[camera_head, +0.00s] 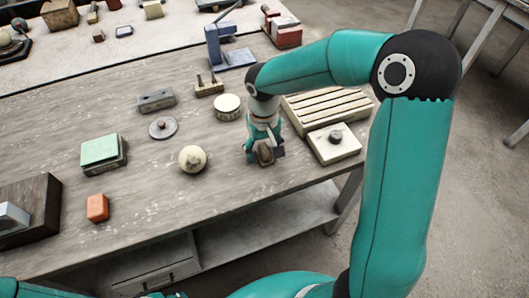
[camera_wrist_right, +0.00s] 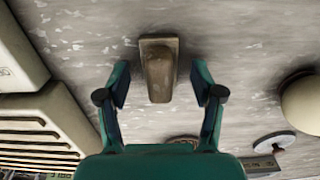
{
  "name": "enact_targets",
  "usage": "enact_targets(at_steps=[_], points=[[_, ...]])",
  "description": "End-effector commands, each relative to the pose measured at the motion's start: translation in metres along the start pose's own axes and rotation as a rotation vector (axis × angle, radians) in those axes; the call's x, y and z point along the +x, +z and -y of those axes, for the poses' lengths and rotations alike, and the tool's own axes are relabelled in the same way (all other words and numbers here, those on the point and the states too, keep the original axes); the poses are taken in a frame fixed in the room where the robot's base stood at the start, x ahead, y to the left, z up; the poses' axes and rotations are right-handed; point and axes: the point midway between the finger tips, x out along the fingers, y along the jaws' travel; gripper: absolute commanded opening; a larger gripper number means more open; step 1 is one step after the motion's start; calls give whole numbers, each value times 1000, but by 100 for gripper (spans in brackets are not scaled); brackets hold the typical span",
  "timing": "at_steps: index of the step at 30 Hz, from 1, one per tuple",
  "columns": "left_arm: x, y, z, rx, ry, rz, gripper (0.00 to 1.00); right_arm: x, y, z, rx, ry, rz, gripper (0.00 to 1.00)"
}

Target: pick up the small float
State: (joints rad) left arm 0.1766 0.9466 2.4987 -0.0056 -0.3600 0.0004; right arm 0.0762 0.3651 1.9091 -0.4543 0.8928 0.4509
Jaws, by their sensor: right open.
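The small float (camera_wrist_right: 158,68) is a brown, worn block on a paler base, lying on the grey wooden bench. In the wrist view it sits between the two fingers of my right gripper (camera_wrist_right: 161,86), with a gap on each side. In the head view the float (camera_head: 264,155) shows at the fingertips of my right gripper (camera_head: 265,150), which points down near the bench's front edge and partly hides it. The right gripper is open and holds nothing. My left gripper is not in view.
A pale sphere (camera_head: 192,159) stands left of the right gripper. A slatted pale board (camera_head: 330,106) and a square plate with a dark knob (camera_head: 347,147) lie to its right. A round tin (camera_head: 228,107) is behind. An orange block (camera_head: 97,208) lies farther left.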

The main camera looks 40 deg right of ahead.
Motion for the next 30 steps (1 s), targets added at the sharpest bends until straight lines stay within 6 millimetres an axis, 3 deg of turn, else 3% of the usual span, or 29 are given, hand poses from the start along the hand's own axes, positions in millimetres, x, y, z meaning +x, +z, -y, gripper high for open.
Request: enact_targets(at_steps=[1,12,23,30], points=[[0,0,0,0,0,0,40,0,0,0,0,0,0,63],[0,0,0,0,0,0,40,-1,0,0,0,0,-1,4],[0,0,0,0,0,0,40,-5,-1,0,0,0,-3,3],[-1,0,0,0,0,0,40,-29,-1,0,0,-1,-6,3]])
